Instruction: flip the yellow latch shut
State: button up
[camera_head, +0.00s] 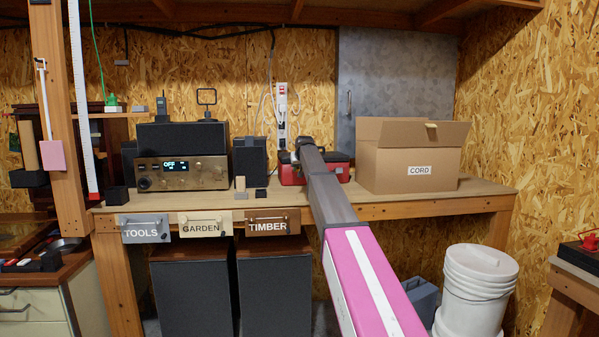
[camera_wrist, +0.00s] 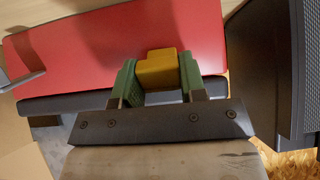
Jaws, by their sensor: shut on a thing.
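The yellow latch (camera_wrist: 157,70) is a short block at the edge of a red case, seen in the wrist view. My gripper (camera_wrist: 157,78) has its two green finger pads against the latch's left and right sides, shut on it. The red case (camera_wrist: 75,55) has a dark band along its near edge. In the head view the red case (camera_head: 338,167) lies on the bench, partly behind my arm. The latch is hidden there by my arm and gripper.
An open cardboard box marked CORD (camera_head: 408,170) stands right of the red case. A black speaker (camera_head: 249,160) and a radio (camera_head: 181,173) stand to the left. A power strip (camera_head: 282,110) hangs on the wall behind.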

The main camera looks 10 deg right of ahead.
jog(key=w+r+g, duration=0.1)
jog(key=g, duration=0.1)
jog(key=w+g, duration=0.1)
jog(key=g, duration=0.1)
jog(key=shift+r, duration=0.4)
jog(key=shift+w+r+g, duration=0.15)
jog(key=shift+w+g, duration=0.1)
jog(key=shift+g, duration=0.85)
jog(key=o, duration=0.9)
jog(key=shift+r, duration=0.15)
jog(key=v, duration=1)
jog(key=shift+a+r, duration=0.15)
jog(key=shift+r, duration=0.15)
